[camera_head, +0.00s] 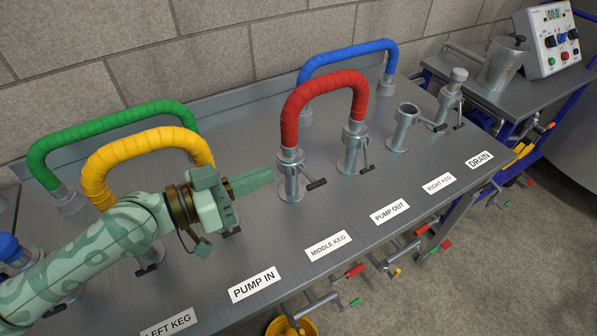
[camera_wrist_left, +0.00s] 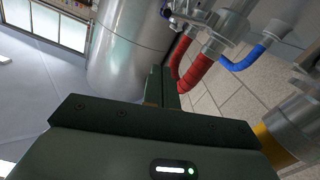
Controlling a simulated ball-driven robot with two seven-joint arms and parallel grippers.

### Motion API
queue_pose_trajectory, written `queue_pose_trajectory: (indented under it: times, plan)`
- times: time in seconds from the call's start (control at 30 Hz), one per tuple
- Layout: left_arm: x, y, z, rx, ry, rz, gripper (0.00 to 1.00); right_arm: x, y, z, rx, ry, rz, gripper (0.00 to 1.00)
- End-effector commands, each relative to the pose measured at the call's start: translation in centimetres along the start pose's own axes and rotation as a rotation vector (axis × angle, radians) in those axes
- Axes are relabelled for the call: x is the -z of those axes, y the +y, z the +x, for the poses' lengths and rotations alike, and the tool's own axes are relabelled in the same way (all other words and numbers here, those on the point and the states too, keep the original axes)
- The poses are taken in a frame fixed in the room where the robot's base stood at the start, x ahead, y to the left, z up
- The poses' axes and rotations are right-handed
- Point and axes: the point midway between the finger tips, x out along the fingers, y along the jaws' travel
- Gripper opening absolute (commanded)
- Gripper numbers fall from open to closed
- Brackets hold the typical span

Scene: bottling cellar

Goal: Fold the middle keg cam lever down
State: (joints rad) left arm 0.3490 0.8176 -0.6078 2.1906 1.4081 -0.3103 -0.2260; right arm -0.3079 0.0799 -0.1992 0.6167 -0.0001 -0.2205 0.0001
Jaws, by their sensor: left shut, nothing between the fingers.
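The middle keg port (camera_head: 290,178) is a grey metal post behind the MIDDLE KEG label (camera_head: 328,245), with one end of the red hose (camera_head: 297,110) seated on it. Its cam lever (camera_head: 316,184) has a black grip and sticks out from the post toward the right front. My left gripper (camera_head: 270,176) is shut and empty, its fingertips pointing right, close to the left side of this post. I cannot tell whether they touch it. In the left wrist view, the shut fingers (camera_wrist_left: 163,82) point toward metal fittings and the red hose (camera_wrist_left: 195,72). My right gripper is not in view.
The red hose also joins the pump out port (camera_head: 352,155). A yellow hose (camera_head: 140,145) and green hose (camera_head: 110,125) arch behind my left arm, and a blue hose (camera_head: 345,50) stands behind. The right keg port (camera_head: 403,130) is open-topped. The bench front (camera_head: 290,235) is clear.

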Motion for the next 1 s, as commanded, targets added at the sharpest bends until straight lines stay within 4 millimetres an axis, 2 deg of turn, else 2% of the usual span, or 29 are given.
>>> queue_pose_trajectory:
  times: [0.07,0.3,0.33,0.43,0.6,1.0]
  plan:
    - [0.5,0.2,1.8,-0.002,0.007,-0.002,0.00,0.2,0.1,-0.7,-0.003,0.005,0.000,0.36]
    - [0.2,0.1,6.9,-0.001,0.004,-0.003,0.00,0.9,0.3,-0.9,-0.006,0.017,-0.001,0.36]
    - [-0.5,0.0,7.2,-0.001,0.000,-0.005,0.00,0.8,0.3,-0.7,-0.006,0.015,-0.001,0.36]
    - [-2.5,-0.1,7.4,0.000,-0.004,-0.006,0.00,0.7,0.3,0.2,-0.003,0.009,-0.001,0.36]
    - [-3.8,-0.1,7.7,0.000,-0.002,-0.003,0.00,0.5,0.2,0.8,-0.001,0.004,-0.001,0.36]
    - [-3.9,0.0,7.7,0.001,-0.001,-0.001,0.00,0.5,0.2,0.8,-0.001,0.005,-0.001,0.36]
